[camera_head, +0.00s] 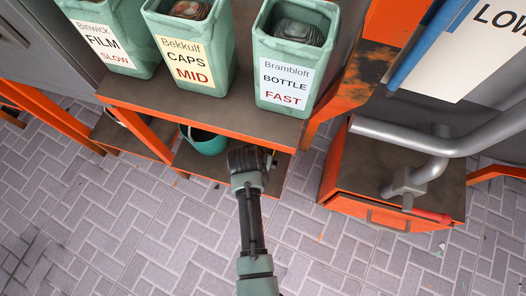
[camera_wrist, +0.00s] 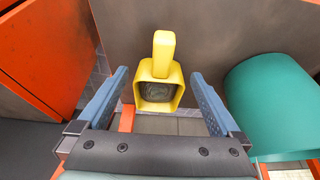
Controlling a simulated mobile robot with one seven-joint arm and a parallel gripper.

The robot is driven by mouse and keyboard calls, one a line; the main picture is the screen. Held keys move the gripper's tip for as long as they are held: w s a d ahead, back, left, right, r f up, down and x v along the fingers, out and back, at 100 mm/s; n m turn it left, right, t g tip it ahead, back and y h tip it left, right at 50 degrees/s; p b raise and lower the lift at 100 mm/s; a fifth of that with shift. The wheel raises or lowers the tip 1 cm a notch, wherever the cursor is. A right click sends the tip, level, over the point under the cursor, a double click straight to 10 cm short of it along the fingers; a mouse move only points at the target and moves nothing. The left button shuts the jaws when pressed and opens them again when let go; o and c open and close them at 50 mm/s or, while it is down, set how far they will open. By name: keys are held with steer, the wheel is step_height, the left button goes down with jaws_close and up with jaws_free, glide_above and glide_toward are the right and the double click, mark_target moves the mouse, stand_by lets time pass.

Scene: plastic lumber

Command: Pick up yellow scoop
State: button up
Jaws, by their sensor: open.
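The yellow scoop (camera_wrist: 164,50) shows in the wrist view, its handle pointing up in the picture and its square, hollow end nearest me. Something dark and grey shows inside that hollow end. My gripper (camera_wrist: 160,74) is open, with one blue finger on each side of the scoop and a visible gap to each. I cannot tell how far the scoop is beyond the fingertips. In the head view my gripper (camera_head: 262,160) is at the front edge of the orange-framed shelf unit, and the scoop is hidden there.
A teal bucket (camera_wrist: 275,108) is close on the right in the wrist view; it sits on the lower shelf in the head view (camera_head: 204,140). The upper shelf (camera_head: 215,108) overhangs, carrying green labelled bins (camera_head: 286,58). An orange cabinet (camera_head: 385,180) stands right. The floor in front is clear.

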steer(key=b+x, duration=0.1)
steer(key=x, duration=0.1)
steer(key=shift+w+f, duration=0.1)
steer(key=shift+f, duration=0.15)
steer(key=shift+r, duration=0.1)
steer(key=c, duration=1.2)
steer(key=shift+c, duration=0.2)
